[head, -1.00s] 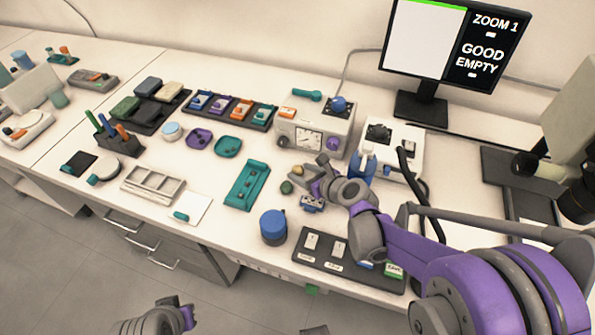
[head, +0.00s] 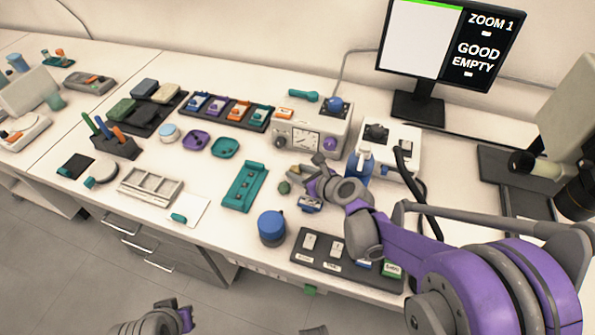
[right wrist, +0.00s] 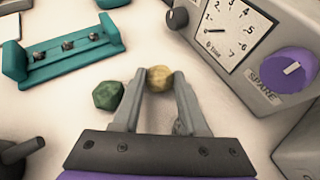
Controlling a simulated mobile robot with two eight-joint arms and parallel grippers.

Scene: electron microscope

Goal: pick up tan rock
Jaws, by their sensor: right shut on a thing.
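The tan rock (right wrist: 159,77) is small, rounded and yellowish, and sits between the fingertips of my right gripper in the right wrist view. My right gripper (head: 297,174) is shut on it, low over the white bench in front of the dial box. In the head view the rock is mostly covered by the fingers. I cannot tell whether it still touches the bench. My left gripper (head: 186,317) is at the bottom of the head view, away from the bench. Its finger opening cannot be made out.
A green rock (right wrist: 108,95) lies just left of the right fingers. The teal rack (head: 244,187) holding several small dark pieces is further left. The grey dial box (head: 311,131) stands close behind. A blue-lidded jar (head: 271,227) and a dark labelled tray (head: 335,262) are nearer the front edge.

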